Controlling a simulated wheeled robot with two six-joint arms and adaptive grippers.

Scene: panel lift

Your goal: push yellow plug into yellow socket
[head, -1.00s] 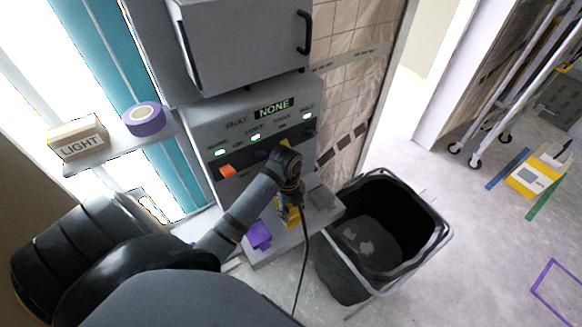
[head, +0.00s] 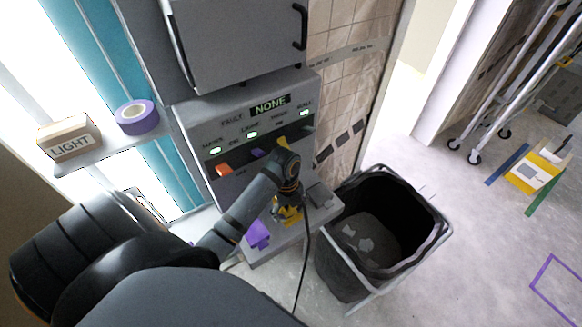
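My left gripper (head: 287,210) reaches down in front of the grey panel, fingers pointing at the ledge below it. Yellow parts (head: 291,217) show at and just under its fingertips on the ledge. The gripper covers much of them, so I cannot tell plug from socket there, or whether the fingers are closed around yellow. Another yellow piece (head: 283,142) sticks out of the panel face above the gripper, partly behind my wrist. A dark cable (head: 304,250) hangs down beside the gripper. My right gripper is not in view.
A purple block (head: 258,236) and a grey block (head: 320,196) flank the yellow on the ledge (head: 277,251). Orange (head: 223,170) and purple (head: 257,153) pieces sit on the panel (head: 205,126), whose display reads NONE. A black bin (head: 336,262) stands close at right.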

